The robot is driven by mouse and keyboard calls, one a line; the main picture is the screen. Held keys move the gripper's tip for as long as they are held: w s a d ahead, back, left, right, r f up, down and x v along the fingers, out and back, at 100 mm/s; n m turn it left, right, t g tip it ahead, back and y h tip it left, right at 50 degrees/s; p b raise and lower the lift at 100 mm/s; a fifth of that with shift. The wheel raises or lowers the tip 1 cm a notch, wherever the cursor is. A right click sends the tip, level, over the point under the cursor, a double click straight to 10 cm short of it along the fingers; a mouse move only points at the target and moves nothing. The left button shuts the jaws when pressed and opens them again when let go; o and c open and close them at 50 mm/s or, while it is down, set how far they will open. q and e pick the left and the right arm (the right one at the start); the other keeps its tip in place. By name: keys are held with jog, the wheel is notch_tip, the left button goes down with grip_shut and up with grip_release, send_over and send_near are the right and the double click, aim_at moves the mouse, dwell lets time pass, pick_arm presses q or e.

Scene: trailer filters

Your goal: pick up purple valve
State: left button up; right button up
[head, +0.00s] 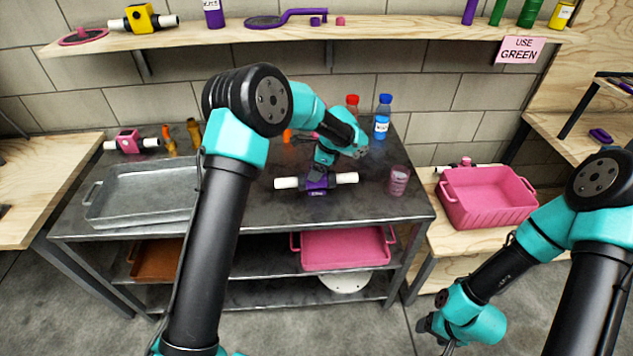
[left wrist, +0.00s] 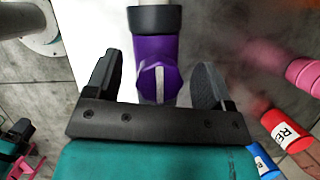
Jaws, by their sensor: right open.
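The purple valve (head: 317,186), with white pipe ends, lies on the dark metal table below my left gripper (head: 318,172). In the left wrist view the purple valve (left wrist: 155,65) sits between the two black fingers of the left gripper (left wrist: 157,85). The fingers are open, with a visible gap on both sides of the purple body. Part of the valve is hidden by the gripper in the head view. My right gripper (head: 432,326) is open and empty, low at the right, over the floor and away from the valve.
A grey metal tray (head: 140,192) is at the table's left. A red bottle (head: 352,103), blue bottle (head: 382,118) and pink cup (head: 398,181) stand right of the valve. A pink bin (head: 488,197) is on the right bench. A shelf (head: 400,33) runs above.

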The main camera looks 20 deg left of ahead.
pick_arm(q)
grip_shut()
dwell(0.5)
jog(key=shift+r, duration=0.15)
jog(key=shift+r, duration=1.55)
jog(key=shift+s+d+r, duration=0.1)
jog(key=shift+s+r, duration=0.05)
jog(key=shift+s, duration=0.1)
jog(key=s+d+r, duration=0.1)
jog(key=s+d, duration=0.3)
jog(key=s, duration=1.1)
jog(key=shift+d+r, duration=0.15)
jog(key=shift+w, duration=0.1)
